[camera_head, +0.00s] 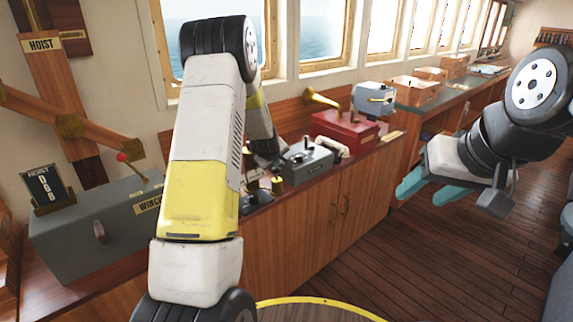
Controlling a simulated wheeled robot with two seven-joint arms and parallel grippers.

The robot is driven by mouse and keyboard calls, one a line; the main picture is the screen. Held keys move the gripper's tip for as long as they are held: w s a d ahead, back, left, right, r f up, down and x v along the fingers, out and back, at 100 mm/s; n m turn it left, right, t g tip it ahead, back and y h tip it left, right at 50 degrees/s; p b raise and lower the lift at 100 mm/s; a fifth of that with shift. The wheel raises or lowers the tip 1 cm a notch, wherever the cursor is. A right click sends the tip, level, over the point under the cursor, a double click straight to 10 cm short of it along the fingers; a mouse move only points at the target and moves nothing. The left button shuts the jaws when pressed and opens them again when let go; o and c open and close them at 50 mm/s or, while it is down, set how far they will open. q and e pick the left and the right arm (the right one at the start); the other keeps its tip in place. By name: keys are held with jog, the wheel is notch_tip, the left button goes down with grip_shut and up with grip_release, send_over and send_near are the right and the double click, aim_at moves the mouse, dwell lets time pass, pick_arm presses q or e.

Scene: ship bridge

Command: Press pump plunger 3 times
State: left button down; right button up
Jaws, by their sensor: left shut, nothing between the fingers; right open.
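No part in view can be surely made out as the pump plunger. A small grey-blue box (306,162) with a dark knob on top stands on the wooden counter (330,190). Small brass and dark fittings (277,184) stand just left of it. My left arm reaches over the counter and hides part of this area. My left gripper (268,163) is shut, low beside the grey-blue box and partly hidden; contact cannot be told. My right gripper (424,188), with teal fingers, is open and empty over the floor, right of the counter.
A red box (345,132), a brass horn (320,99) and a blue-grey device (373,98) stand farther along. The wooden floor (420,265) is clear.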

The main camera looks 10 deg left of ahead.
aim_at(276, 169)
pick_arm(q)
jog(key=shift+f, duration=1.55)
dwell(0.9)
jog(key=shift+r, duration=2)
jog(key=shift+r, duration=0.1)
jog(key=shift+r, duration=2.4)
notch_tip(276, 169, up, 4)
jog(key=shift+f, duration=0.1)
jog(key=shift+f, duration=0.1)
